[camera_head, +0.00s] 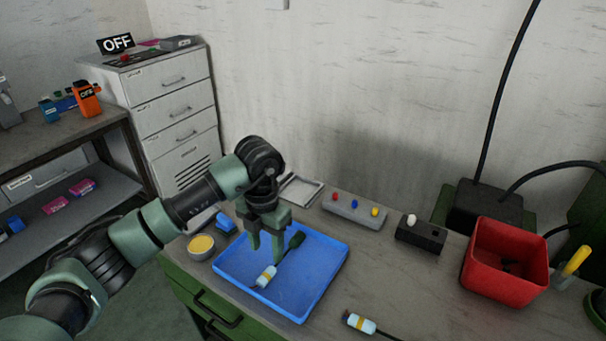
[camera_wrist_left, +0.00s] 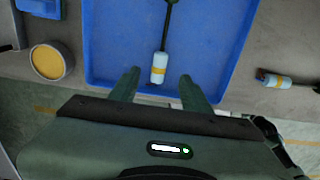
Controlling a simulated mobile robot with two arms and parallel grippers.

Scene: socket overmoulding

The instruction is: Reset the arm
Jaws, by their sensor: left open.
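My left gripper (camera_head: 266,246) is open and points down over the blue tray (camera_head: 321,277). One light-blue and white socket with a yellow band (camera_head: 265,277) lies in the tray, with a dark cable running from it. In the left wrist view, the open fingers (camera_wrist_left: 157,86) stand either side of the near end of this socket (camera_wrist_left: 158,68), apart from it. The gripper appears to be above the socket, holding nothing. My right gripper is not in view.
A second socket (camera_head: 359,322) with a cable lies on the bench right of the tray. A red bin (camera_head: 505,262), a black block (camera_head: 420,236) and a grey button box (camera_head: 353,212) stand right and behind. A round yellow-filled tin (camera_head: 201,245) sits left of the tray.

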